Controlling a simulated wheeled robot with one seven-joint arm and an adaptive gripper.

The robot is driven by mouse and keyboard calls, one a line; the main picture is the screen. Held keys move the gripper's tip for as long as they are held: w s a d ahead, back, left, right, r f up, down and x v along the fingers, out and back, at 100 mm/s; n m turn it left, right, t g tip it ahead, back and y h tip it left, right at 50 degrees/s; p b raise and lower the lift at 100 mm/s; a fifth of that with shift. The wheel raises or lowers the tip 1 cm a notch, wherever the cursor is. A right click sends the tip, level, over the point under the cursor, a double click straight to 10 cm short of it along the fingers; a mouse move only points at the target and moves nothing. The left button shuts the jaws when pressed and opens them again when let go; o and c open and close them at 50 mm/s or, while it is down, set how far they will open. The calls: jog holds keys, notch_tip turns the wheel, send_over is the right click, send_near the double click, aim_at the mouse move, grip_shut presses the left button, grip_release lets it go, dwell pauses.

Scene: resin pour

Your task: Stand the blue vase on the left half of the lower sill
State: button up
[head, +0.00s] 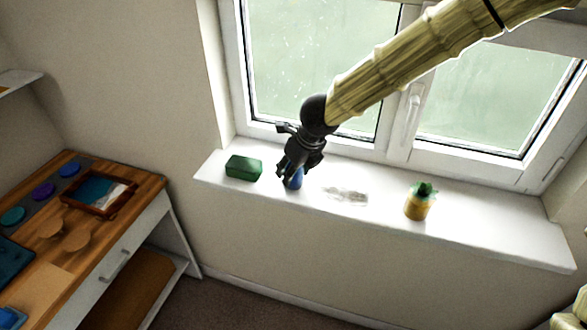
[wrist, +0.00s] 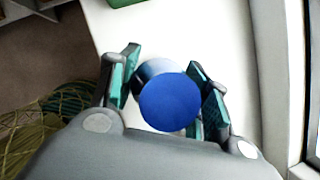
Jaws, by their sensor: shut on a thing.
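The blue vase (head: 294,180) is at the left half of the white window sill (head: 385,204), beneath my gripper (head: 288,172). In the wrist view the vase (wrist: 168,102) shows its round blue top between the two teal-padded fingers of my gripper (wrist: 168,84). The fingers are shut on it. The vase looks upright. Its base is hidden in the wrist view, and I cannot tell whether it touches the sill.
A dark green block (head: 244,168) lies on the sill just left of the vase. A yellow pot with a green plant (head: 419,202) stands to the right, with a clear, glassy patch (head: 346,195) between. A wooden desk (head: 60,215) with a framed tray (head: 100,193) stands at left.

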jog(key=shift+f, duration=0.1)
jog(key=o, duration=1.1)
jog(key=shift+o, duration=0.2)
jog(key=shift+r, duration=0.25)
jog(key=v, duration=1.1)
jog(key=shift+s+r+b, duration=0.2)
jog(key=shift+r+b, duration=0.15)
jog(key=shift+b, duration=0.05)
